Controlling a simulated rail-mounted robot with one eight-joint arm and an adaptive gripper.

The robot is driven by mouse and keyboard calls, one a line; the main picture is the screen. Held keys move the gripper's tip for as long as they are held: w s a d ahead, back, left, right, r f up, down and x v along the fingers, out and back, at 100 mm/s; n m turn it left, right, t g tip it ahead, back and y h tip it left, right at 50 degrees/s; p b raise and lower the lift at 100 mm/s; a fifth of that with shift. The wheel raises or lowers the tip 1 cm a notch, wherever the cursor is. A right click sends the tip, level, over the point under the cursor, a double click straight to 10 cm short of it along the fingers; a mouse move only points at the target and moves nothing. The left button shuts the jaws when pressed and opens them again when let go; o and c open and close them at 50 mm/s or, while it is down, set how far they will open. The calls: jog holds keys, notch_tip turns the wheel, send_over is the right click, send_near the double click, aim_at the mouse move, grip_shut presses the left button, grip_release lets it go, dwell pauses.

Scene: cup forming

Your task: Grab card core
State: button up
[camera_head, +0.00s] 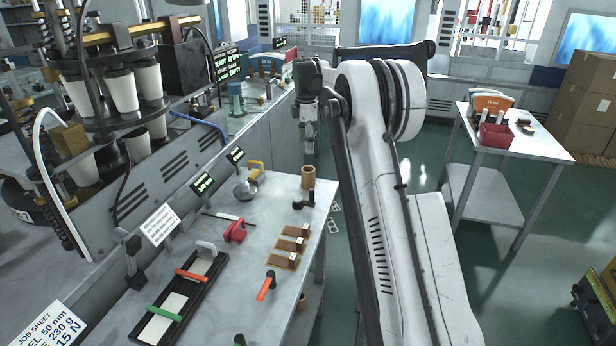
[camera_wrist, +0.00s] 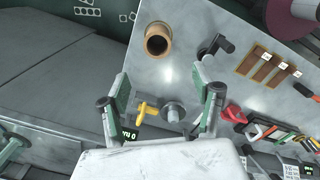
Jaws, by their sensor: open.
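The card core is a short brown cardboard tube (camera_head: 308,177). It stands upright near the far right corner of the grey worktable (camera_head: 235,275). In the wrist view the core (camera_wrist: 158,40) shows its open dark top, beyond my fingertips and near the table edge. My gripper (camera_head: 309,143) hangs above and beyond the core in the head view. In the wrist view my gripper (camera_wrist: 161,82) has its two green-grey fingers spread wide, with nothing between them. The core is apart from both fingers.
A black crank handle (camera_head: 303,201) stands close beside the core. Several brown cards with blocks (camera_head: 290,245) lie nearer. A yellow-handled fixture (camera_head: 250,180) and a red clamp (camera_head: 235,230) stand to the left. A side table (camera_head: 520,140) stands apart at right, with floor between.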

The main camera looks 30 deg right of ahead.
aim_at(308, 178)
jog(key=f, duration=1)
jog(key=d+f, duration=0.1)
jog(key=f, duration=0.4)
jog(key=shift+w+f, duration=0.2)
jog(key=shift+w, duration=0.05)
jog(key=c, duration=1.2)
jog(key=shift+r, duration=0.1)
